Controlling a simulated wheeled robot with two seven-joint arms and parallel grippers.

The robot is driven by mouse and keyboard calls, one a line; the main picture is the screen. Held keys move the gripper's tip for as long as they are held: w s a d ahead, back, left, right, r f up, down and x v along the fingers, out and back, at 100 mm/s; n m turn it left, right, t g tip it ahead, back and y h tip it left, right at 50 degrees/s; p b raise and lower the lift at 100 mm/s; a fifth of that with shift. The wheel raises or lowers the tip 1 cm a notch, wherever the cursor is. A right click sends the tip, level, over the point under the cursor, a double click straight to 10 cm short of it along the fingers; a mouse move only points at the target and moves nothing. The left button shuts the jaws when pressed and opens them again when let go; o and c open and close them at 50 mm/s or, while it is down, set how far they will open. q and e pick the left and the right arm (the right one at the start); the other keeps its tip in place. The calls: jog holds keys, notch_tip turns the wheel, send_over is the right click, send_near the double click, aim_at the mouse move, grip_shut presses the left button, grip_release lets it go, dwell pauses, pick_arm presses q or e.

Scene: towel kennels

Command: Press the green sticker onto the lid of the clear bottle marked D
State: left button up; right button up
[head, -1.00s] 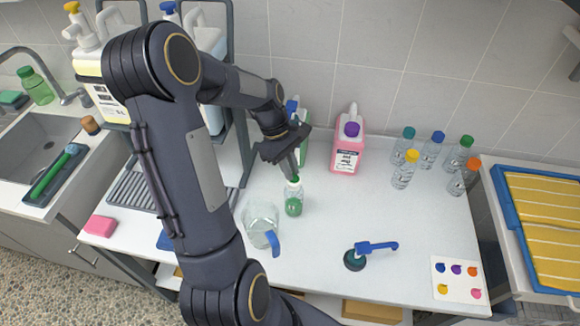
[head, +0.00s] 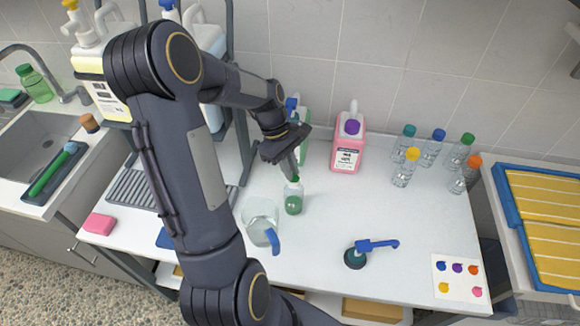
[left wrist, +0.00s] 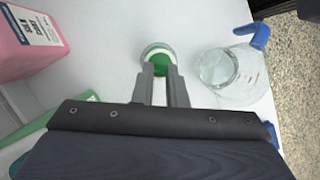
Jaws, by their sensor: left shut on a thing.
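A small clear bottle (head: 293,203) with green in its lower part stands upright on the white counter, left of the middle. Any letter on it is too small to read. My left gripper (head: 294,178) points down right over its top, its fingers close together. In the left wrist view, a green round patch (left wrist: 160,64), which looks like the green sticker, shows at the tips of my left gripper (left wrist: 160,76), with the bottle's pale rim around it. I cannot tell whether the sticker touches the lid. My right gripper is not in view.
A clear jug (head: 262,224) with a blue handle stands close beside the bottle. A pink jug (head: 347,148) stands behind, several capped bottles (head: 428,150) to the right. A sticker sheet (head: 458,280) and a blue-handled tool (head: 358,255) lie in front. The counter's middle is clear.

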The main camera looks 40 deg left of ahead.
pick_arm(q)
jog(key=o, duration=1.3)
jog(key=shift+r+p, duration=2.2)
jog(key=shift+r, duration=0.35)
jog(key=shift+f, duration=0.1)
